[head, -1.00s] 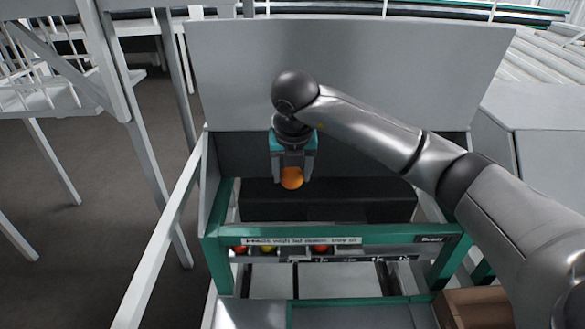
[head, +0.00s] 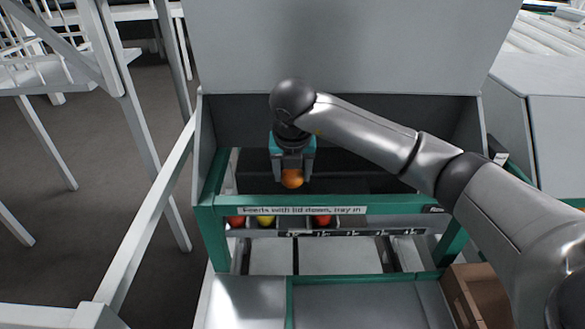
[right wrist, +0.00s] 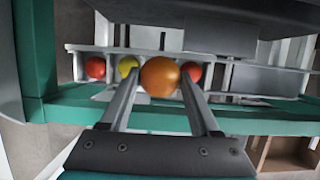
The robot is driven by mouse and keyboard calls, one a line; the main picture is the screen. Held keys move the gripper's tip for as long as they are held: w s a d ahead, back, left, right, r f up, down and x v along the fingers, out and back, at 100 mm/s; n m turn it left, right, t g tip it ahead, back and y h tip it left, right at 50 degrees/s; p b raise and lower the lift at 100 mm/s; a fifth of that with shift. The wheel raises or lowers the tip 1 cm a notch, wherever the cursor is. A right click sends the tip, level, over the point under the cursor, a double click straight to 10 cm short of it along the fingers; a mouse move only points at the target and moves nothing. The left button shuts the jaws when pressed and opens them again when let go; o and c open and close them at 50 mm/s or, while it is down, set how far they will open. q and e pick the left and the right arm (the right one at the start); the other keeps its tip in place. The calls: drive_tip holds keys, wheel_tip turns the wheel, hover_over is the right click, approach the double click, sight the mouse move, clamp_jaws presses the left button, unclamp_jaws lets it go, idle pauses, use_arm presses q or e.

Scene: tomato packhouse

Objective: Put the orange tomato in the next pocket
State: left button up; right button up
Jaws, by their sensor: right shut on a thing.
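My right gripper (head: 292,178) is shut on the orange tomato (head: 293,179), held in the air just behind the green front beam (head: 225,206). In the right wrist view the orange tomato (right wrist: 160,77) sits between the two fingertips (right wrist: 160,95). Below it runs a row of pockets (head: 345,233). A red tomato (head: 235,221), a yellow tomato (head: 267,220) and, past a gap, another red tomato (head: 323,221) lie in the row. The pocket between yellow and the second red looks empty in the head view; the held tomato covers it in the wrist view. My left gripper is not in view.
A raised grey lid (head: 340,45) stands behind the arm. The labelled green beam crosses in front of the pockets. A black block (head: 345,172) lies behind the gripper. A brown box (head: 475,295) stands at lower right. A white rail (head: 150,220) runs along the left.

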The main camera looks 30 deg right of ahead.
wheel_tip(320, 180, down, 7)
drive_tip(key=b, duration=0.4)
drive_tip(key=shift+b, duration=0.4)
drive_tip(key=shift+f, duration=0.25)
drive_tip(key=shift+s, duration=0.2)
drive_tip(key=o, duration=1)
drive_tip(key=shift+r, duration=0.1)
